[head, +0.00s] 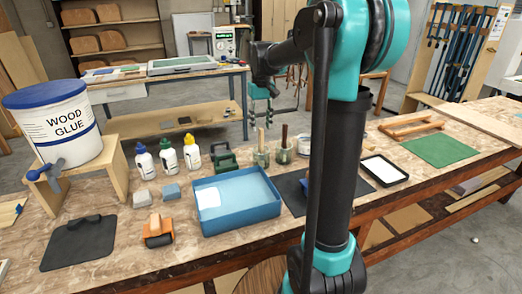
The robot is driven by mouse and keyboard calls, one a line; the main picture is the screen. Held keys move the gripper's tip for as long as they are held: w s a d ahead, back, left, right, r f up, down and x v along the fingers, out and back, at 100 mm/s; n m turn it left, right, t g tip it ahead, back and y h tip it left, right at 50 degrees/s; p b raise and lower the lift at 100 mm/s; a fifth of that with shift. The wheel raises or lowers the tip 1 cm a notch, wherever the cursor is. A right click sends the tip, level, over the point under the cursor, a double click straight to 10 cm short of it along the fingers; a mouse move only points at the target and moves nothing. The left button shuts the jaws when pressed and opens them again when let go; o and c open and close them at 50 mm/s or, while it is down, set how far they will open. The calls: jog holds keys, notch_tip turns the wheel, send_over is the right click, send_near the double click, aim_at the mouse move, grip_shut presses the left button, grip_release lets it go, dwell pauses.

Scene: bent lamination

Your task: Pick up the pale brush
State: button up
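A pale-handled brush (261,138) stands upright in a small greenish holder (261,157) on the workbench, behind the blue tray. A darker-handled brush (284,136) stands in a similar holder just right of it.
A blue tray (240,224) lies in front of the holders. A wood glue bucket (58,125) is far left.

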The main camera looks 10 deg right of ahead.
aim_at(261, 138)
jog(key=shift+f, duration=3.45)
grip_shut()
